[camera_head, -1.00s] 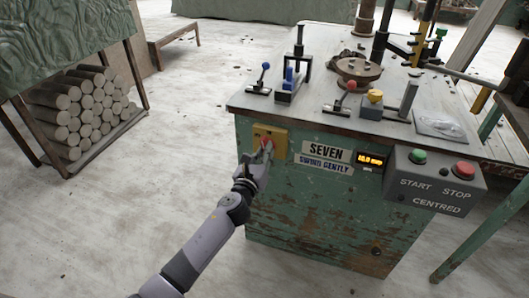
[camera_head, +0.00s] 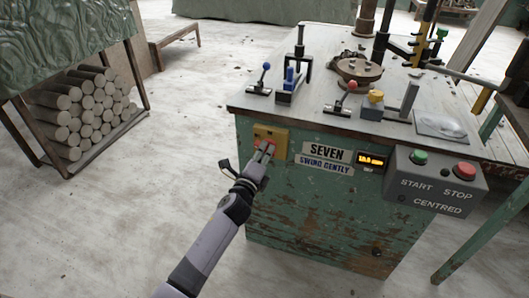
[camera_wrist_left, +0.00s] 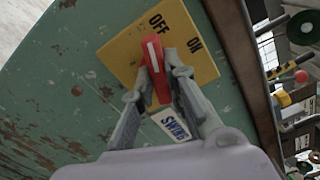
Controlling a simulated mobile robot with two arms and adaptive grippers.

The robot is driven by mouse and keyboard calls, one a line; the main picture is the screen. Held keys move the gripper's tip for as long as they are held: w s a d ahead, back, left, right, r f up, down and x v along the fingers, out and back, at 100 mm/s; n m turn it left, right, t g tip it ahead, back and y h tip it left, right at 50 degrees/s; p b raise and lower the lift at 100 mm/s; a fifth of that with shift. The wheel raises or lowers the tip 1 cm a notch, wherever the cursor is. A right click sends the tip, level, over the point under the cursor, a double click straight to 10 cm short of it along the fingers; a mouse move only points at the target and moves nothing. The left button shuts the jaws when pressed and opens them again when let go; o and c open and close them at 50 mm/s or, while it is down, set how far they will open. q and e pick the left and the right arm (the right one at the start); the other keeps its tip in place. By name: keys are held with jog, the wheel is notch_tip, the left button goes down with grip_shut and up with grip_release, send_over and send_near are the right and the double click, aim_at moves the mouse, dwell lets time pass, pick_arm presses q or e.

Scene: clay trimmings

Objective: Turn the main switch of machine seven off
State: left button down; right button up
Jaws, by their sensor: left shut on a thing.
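The main switch is a red handle (camera_wrist_left: 153,62) with a white stripe, on a yellow plate (camera_wrist_left: 112,58) marked OFF and ON. In the left wrist view the handle's far end points close to the word OFF, away from ON. In the head view the yellow plate (camera_head: 282,135) is on the front of the green machine (camera_head: 330,215) labelled SEVEN (camera_head: 326,152). My left gripper (camera_head: 266,150) is shut on the handle, with one finger on each side; it also shows in the left wrist view (camera_wrist_left: 160,78). The fingers hide part of the handle. My right gripper is not in view.
A grey box (camera_head: 437,181) with a green START and a red STOP button juts from the machine's front right. Small levers stand on its top (camera_head: 310,108). A rack of clay logs (camera_head: 88,110) stands at left. The floor between is open.

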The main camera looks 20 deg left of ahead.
pick_arm(q)
jog(key=n, duration=0.3)
jog(key=shift+f, duration=0.1)
jog(key=shift+n, duration=0.5)
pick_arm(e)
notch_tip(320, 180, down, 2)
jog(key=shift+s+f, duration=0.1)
pick_arm(q)
jog(key=c, duration=1.6)
grip_release()
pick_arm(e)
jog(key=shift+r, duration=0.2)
pick_arm(q)
jog(key=s, duration=1.2)
jog(key=shift+a, duration=0.25)
